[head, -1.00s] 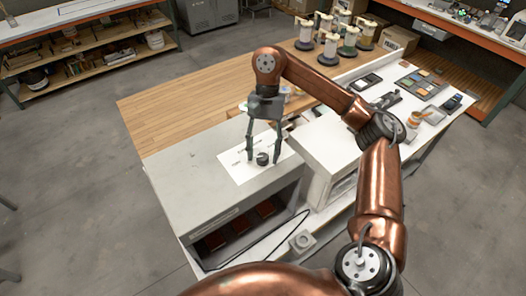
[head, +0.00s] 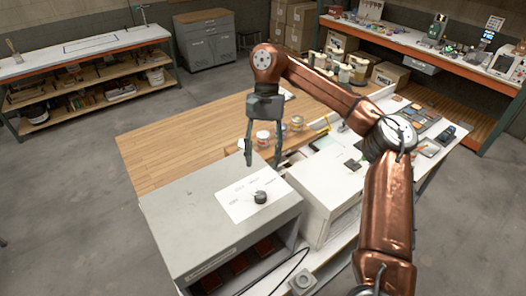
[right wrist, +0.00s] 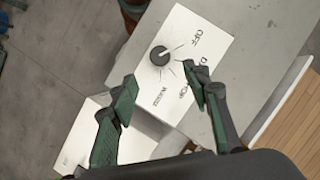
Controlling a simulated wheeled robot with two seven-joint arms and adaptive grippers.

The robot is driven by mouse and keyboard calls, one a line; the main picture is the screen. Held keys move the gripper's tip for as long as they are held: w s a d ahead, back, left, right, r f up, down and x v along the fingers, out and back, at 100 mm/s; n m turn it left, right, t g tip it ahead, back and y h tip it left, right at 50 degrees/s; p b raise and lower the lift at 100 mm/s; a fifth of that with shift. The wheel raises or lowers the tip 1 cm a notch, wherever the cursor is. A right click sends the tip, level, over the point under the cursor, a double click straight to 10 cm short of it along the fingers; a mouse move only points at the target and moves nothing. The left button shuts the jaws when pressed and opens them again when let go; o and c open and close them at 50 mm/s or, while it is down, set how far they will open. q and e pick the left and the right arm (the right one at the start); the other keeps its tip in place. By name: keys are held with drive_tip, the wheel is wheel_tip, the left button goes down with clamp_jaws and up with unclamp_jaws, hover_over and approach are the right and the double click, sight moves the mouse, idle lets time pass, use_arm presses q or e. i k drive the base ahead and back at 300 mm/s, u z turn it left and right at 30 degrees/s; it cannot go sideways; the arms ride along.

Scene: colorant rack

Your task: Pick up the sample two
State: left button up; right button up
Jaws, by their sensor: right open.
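My right gripper (head: 263,160) is open and empty, raised above the grey box (head: 190,215). In the right wrist view its two fingers (right wrist: 160,85) are spread apart with nothing between them. A black round knob (head: 260,197) sits on a white labelled plate (head: 234,208) on top of the box; the knob (right wrist: 159,56) is beyond the fingertips, and its white mark points toward OFF. Several dark red pieces (head: 240,262) lie inside the box's open front. I cannot tell which object is sample two. My left gripper is out of view.
A white box (head: 320,190) stands right of the grey one. Small lidded jars (head: 263,138) stand behind the gripper on the wooden bench (head: 175,150). Larger containers (head: 345,70), cartons and devices are farther back. The wooden bench is bare at left.

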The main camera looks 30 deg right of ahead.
sight(264, 248)
drive_tip(key=k, duration=2)
